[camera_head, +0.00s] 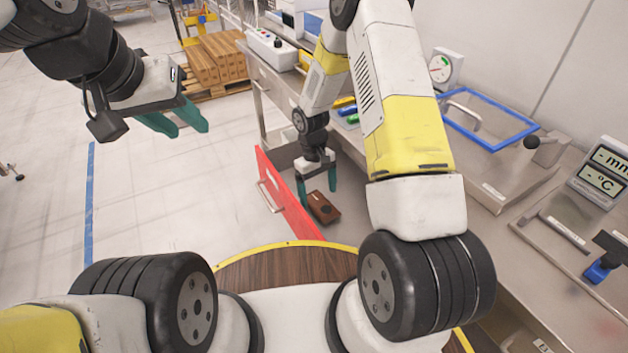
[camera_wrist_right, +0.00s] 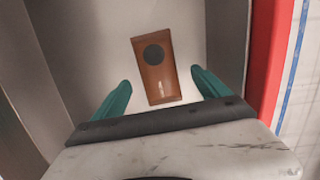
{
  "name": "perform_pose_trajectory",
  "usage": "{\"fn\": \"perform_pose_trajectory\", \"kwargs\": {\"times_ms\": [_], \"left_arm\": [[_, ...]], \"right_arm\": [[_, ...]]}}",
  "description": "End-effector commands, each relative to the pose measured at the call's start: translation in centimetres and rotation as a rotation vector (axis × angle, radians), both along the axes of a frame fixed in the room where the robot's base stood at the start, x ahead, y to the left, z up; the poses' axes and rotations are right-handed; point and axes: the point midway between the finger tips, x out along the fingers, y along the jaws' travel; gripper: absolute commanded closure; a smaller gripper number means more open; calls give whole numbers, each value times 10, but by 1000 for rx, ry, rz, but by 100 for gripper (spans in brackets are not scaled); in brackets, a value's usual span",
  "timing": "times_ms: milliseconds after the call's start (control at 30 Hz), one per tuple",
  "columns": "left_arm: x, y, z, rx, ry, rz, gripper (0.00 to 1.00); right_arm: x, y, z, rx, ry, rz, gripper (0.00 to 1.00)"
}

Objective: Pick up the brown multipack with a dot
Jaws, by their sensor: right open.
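The brown multipack (camera_head: 323,208) lies in an open drawer with a red front (camera_head: 283,195). In the right wrist view the multipack (camera_wrist_right: 155,70) has a dark round dot near its far end and lies on the pale drawer floor (camera_wrist_right: 95,45). My right gripper (camera_head: 318,186) is over the drawer, pointing down. In the wrist view its green fingers (camera_wrist_right: 160,95) are apart, one to each side of the near part of the multipack, with nothing between them held. My left gripper (camera_head: 188,122) hangs over the floor at the upper left, its green fingers apart and empty.
The drawer walls rise close beside my right gripper, with the red front (camera_wrist_right: 266,60) at the right in the wrist view. A blue frame (camera_head: 487,118) and a gauge (camera_head: 444,68) are on the steel counter. Boxes on a pallet (camera_head: 215,60) stand farther back.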

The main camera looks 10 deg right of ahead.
Motion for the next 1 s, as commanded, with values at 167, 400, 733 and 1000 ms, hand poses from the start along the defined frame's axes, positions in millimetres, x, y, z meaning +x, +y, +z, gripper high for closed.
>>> {"fn": "perform_pose_trajectory", "kwargs": {"times_ms": [167,400,733,1000], "left_arm": [[0,0,0,0,0,0,64],[0,0,0,0,0,0,64],[0,0,0,0,0,0,64],[0,0,0,0,0,0,64]], "right_arm": [[-2,-5,-28,-1,3,0,15],[-3,-5,-39,0,-1,-1,15],[-3,-5,-39,0,-1,-1,54],[-3,-5,-39,0,-1,-1,88]]}}
